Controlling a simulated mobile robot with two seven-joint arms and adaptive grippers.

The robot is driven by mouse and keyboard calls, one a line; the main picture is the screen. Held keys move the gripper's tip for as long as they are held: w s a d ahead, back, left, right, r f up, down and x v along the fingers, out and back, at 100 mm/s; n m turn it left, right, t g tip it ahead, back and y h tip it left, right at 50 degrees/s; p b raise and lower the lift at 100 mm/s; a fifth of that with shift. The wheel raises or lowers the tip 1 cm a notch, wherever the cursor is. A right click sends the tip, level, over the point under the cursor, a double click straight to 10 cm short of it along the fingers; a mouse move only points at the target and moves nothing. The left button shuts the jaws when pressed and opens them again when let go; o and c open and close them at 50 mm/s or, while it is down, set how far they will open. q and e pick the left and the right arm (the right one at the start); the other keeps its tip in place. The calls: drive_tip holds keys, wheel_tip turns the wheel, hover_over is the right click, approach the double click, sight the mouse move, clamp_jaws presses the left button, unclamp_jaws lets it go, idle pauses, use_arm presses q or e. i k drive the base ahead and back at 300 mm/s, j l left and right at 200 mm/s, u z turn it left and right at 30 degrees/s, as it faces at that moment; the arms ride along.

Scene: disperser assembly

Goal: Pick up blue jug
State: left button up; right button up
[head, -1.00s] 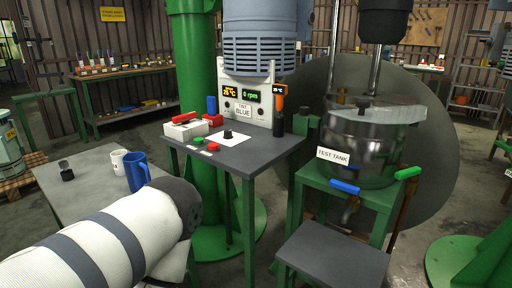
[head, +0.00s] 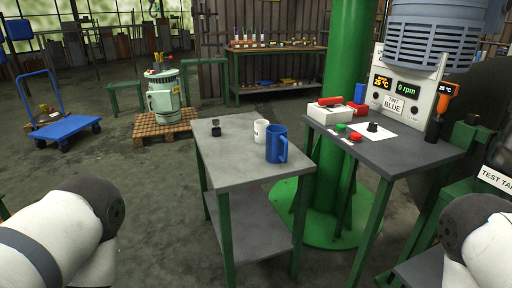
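The blue jug (head: 275,144) stands upright on the grey side table (head: 223,170), near its right edge, with its handle to the right. A white mug (head: 261,131) stands just behind it to the left. My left arm shows at the lower left and my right arm at the lower right. Both are well apart from the jug. Neither gripper's fingers show in the head view.
A small dark object (head: 216,130) stands on the side table's far left part. The control desk (head: 405,152), with buttons and a panel, is to the right. A green column (head: 349,70) stands behind. Open floor lies left of the side table.

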sight(276, 142)
drive_tip(key=i+j+z, duration=0.35)
drive_tip(key=j, duration=0.3)
drive_tip(key=i+j+z, duration=0.15)
drive_tip(key=j+z, duration=0.25)
drive_tip(key=j, duration=0.3)
drive_tip(key=i+j+z, duration=0.1)
drive_tip(key=j+z, duration=0.25)
drive_tip(key=j, duration=0.4)
drive_tip(key=j+z, duration=0.35)
drive_tip(key=j, duration=0.45)
